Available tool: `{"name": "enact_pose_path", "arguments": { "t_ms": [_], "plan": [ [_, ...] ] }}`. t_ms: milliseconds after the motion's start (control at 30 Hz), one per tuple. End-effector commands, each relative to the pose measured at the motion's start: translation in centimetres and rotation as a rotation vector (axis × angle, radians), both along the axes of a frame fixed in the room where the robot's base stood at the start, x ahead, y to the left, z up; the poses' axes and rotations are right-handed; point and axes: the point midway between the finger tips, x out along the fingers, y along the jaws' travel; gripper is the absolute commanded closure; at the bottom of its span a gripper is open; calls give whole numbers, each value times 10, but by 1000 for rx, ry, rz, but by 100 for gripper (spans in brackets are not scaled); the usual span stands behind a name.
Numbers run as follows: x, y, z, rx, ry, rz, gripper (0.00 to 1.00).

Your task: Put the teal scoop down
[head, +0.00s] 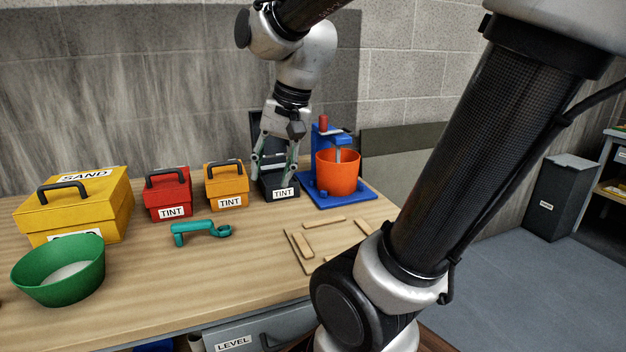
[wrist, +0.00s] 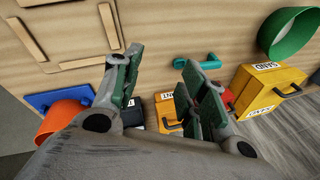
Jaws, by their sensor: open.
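The teal scoop (head: 201,231) lies on the wooden bench in front of the red and orange tint boxes. It also shows in the wrist view (wrist: 197,62), lying on the wood beyond my fingertips. My gripper (head: 276,165) is open and empty. In the head view it hangs over the black tint box at the back of the bench, right of the scoop and apart from it. In the wrist view the two green-padded fingers (wrist: 160,60) are spread wide with nothing between them.
A yellow sand box (head: 112,207), red (head: 168,192), orange (head: 227,186) and black (head: 279,187) tint boxes line the back. A green bowl (head: 58,272) of pale material sits front left. An orange bucket (head: 337,173) stands on a blue mixer (head: 340,199). Wooden frame strips (head: 303,246) lie front right.

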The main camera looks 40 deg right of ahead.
Motion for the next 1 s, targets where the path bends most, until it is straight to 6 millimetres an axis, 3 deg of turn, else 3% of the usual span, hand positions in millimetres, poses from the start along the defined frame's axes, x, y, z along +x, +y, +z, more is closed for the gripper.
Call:
{"name": "enact_pose_path", "arguments": {
  "t_ms": [33,100,300,1000],
  "plan": [
    [-21,-8,1,-65,-42,117,58],
    [-44,-19,-1,-157,-83,275,58],
    [-80,-36,-8,-320,-134,548,58],
    [-85,-39,-9,-348,-139,596,58]
  ]
}}
